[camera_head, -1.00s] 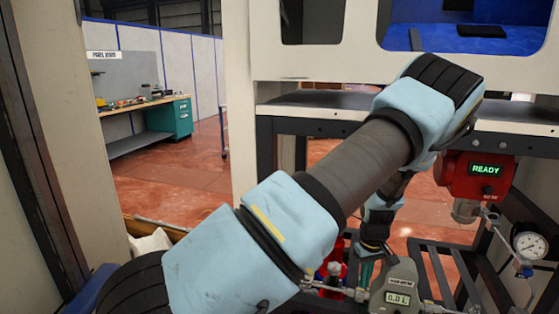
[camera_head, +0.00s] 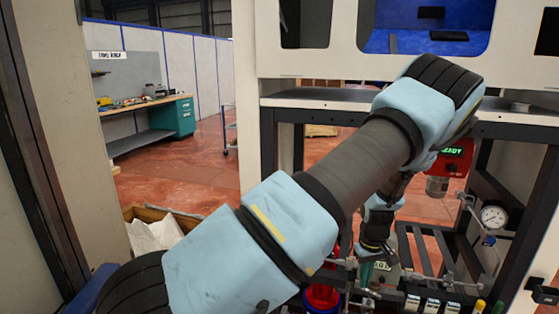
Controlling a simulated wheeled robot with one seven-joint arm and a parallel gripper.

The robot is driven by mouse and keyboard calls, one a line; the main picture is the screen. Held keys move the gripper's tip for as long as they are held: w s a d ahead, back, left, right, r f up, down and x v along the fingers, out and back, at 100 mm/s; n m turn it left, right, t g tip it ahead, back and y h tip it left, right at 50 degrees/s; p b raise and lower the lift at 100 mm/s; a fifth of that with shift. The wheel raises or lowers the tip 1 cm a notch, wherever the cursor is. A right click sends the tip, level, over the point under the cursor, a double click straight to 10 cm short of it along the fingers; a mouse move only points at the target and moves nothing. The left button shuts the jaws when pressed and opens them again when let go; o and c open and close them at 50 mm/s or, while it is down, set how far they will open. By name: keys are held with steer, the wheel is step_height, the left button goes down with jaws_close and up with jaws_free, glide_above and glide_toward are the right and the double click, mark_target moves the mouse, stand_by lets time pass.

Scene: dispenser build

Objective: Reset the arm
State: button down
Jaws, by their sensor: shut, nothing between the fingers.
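My arm (camera_head: 355,165) reaches from the lower left to the upper right, then bends down behind its own elbow. Its pale blue wrist shows past the forearm, pointing down. My gripper (camera_head: 367,272) is small and partly hidden by the arm. It is shut and empty, hanging in front of the lower frame of the dispenser (camera_head: 520,105). I cannot tell how far its tips are from the pipes and parts behind it.
A red unit with a green lit display (camera_head: 457,153) and a round gauge (camera_head: 493,216) are at right. A red container (camera_head: 322,296) is below. An open box (camera_head: 160,228) stands left of the frame. A workbench (camera_head: 150,115) is far left, with open floor before it.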

steer(key=s+a+r+m, duration=0.1)
steer(key=s+a+r, duration=0.2)
steer(key=a+r, duration=0.5)
steer(key=s+a+r+m+t, duration=0.1)
steer(key=s+a+r, duration=0.2)
steer(key=a+r, duration=0.4)
steer(key=s+a+r+m, duration=0.1)
steer(key=s+a+r, duration=0.2)
steer(key=a+r, duration=0.5)
steer(key=a, duration=0.8)
steer(key=shift+s+r+m+t, duration=0.2)
steer(key=shift+r+m+t, duration=0.1)
